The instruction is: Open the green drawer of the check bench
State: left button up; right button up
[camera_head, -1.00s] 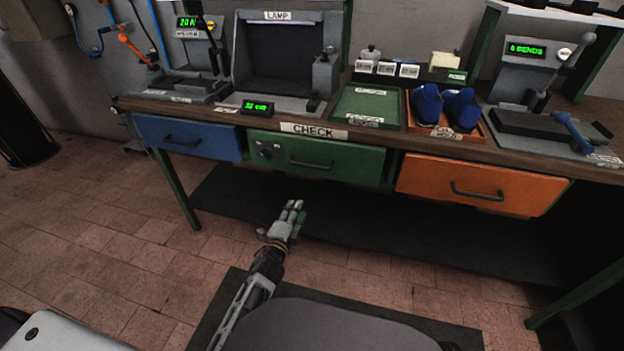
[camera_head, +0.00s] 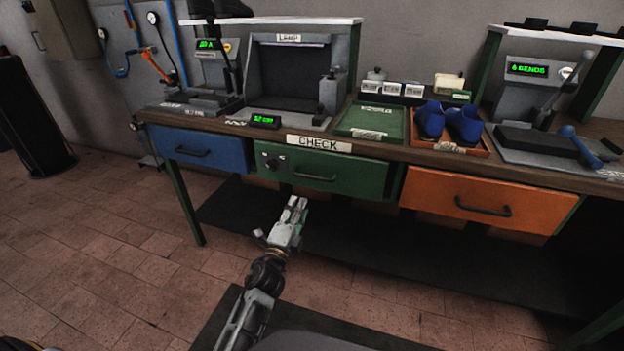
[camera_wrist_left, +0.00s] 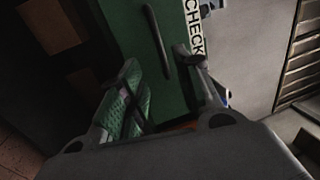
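The green drawer (camera_head: 330,176) sits shut in the check bench, under the CHECK label (camera_head: 318,143), between a blue and an orange drawer. It has a dark bar handle (camera_head: 314,177) and a dark knob at its left. My left gripper (camera_head: 294,206) is in front of and below the drawer, apart from the handle. In the left wrist view its two fingers (camera_wrist_left: 160,85) are spread, with the handle (camera_wrist_left: 158,42) beyond them and nothing held. The green drawer front (camera_wrist_left: 130,25) fills the middle of that view. My right gripper is not in view.
The blue drawer (camera_head: 198,150) is at the left and the orange drawer (camera_head: 487,199) at the right, both shut. A bench leg (camera_head: 184,205) stands left; floor in front is clear.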

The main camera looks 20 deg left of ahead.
aim_at(312, 178)
pick_arm(q)
jog(key=shift+w, duration=0.1)
jog(key=w, duration=0.4)
jog(key=w+r, duration=0.1)
jog(key=w, duration=0.3)
jog(key=w+r+b, duration=0.1)
jog(key=w, duration=0.3)
jog(key=shift+w+d+r, duration=0.15)
jog(key=shift+w+d, duration=0.1)
jog(key=shift+w, duration=0.15)
jog(key=shift+w+r, duration=0.1)
jog(key=shift+w, duration=0.15)
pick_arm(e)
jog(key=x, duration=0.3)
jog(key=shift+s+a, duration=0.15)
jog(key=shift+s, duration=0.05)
pick_arm(q)
grip_shut()
